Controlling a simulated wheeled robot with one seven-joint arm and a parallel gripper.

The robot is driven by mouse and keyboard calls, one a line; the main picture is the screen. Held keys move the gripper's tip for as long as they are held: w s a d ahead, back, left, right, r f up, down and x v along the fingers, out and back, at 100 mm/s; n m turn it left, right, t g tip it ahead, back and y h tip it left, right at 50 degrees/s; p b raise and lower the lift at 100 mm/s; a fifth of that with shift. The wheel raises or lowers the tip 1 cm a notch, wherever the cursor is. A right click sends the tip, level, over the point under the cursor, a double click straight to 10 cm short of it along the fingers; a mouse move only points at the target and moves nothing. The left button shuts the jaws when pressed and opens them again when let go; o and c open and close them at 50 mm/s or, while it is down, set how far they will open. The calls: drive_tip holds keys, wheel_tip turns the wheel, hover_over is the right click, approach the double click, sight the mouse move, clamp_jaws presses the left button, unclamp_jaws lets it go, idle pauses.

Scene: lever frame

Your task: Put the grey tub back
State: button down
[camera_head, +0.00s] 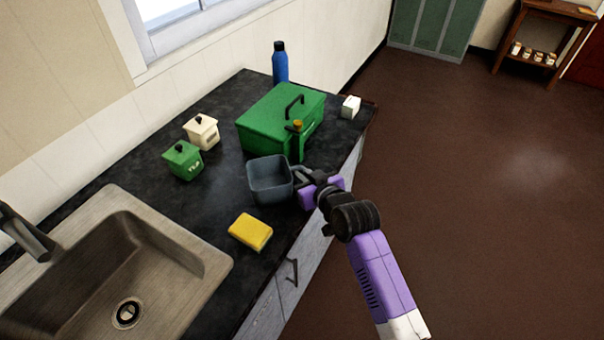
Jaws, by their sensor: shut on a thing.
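The grey tub (269,183) is an open-topped, dark grey container on or just above the black counter, near its front edge. Whether it touches the counter I cannot tell. My gripper (302,178) reaches in from the right and is shut on the tub's right side; the exact contact is partly hidden by the fingers. The tub looks upright and its inside looks empty. Behind it stands a green box (278,115) with a black handle on its lid.
A dark bottle with an orange cap (297,139) stands between tub and green box. A yellow sponge (250,231) lies in front. Green (184,161) and cream (202,131) canisters, a blue bottle (280,64), a white box (350,107) and the sink (115,275) surround it.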

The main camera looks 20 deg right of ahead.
drive_tip(key=c, duration=1.5)
unclamp_jaws()
drive_tip(key=shift+r+p, duration=0.2)
drive_tip(key=shift+p, duration=0.1)
drive_tip(key=shift+s, duration=0.35)
drive_tip(key=b+v, duration=0.1)
drive_tip(key=v, duration=1)
drive_tip(key=shift+s+r+b, duration=0.1)
drive_tip(key=shift+r+b, duration=0.05)
drive_tip(key=shift+b, duration=0.15)
